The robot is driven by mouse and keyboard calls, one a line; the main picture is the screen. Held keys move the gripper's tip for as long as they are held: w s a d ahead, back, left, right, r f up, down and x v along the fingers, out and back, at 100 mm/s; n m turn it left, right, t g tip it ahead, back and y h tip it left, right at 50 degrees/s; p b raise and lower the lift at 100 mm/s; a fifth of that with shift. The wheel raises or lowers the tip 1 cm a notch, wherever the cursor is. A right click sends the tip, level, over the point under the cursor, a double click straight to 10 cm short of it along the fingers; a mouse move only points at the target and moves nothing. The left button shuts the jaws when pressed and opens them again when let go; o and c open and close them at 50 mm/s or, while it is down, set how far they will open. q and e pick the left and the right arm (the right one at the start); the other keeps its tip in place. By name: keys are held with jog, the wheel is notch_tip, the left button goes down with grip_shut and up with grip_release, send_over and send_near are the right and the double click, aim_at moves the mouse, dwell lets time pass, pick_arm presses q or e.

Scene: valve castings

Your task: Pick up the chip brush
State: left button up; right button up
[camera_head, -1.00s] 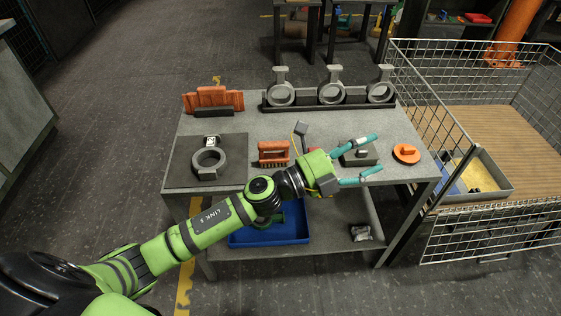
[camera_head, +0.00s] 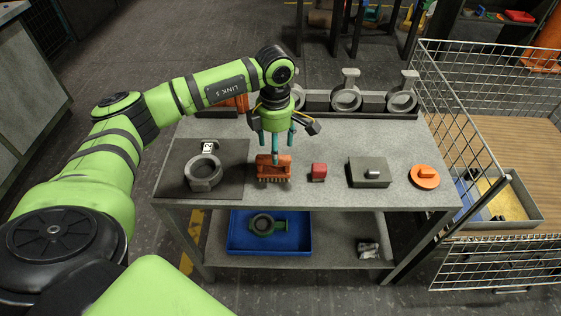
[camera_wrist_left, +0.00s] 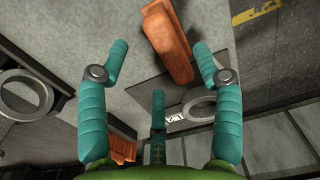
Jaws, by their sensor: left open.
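The chip brush (camera_head: 274,174), an orange block with bristles along its front lower edge, lies on the grey bench top just right of the dark mat. In the left wrist view its orange body (camera_wrist_left: 168,45) lies ahead, between and beyond the two side fingers. My left gripper (camera_head: 276,148) points down above the brush, with its teal fingers spread open and nothing held. One finger overlaps the back of the brush in the head view; I cannot tell whether it touches. The left gripper (camera_wrist_left: 160,62) also looks open in the wrist view. My right gripper is not in view.
A grey valve ring (camera_head: 203,174) sits on the dark mat (camera_head: 176,190) at left. A rack (camera_head: 321,113) of castings lines the back. A wire cage (camera_head: 500,255) adjoins at right.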

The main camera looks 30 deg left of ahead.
pick_arm(q)
jog(key=shift+s+f, duration=0.2)
jog(key=shift+f, duration=0.2)
notch_tip(320, 180, down, 5)
jog(key=shift+s+a+r+p, duration=0.1)
jog(key=shift+s+p, duration=0.05)
jog(key=shift+p, duration=0.5)
grip_shut()
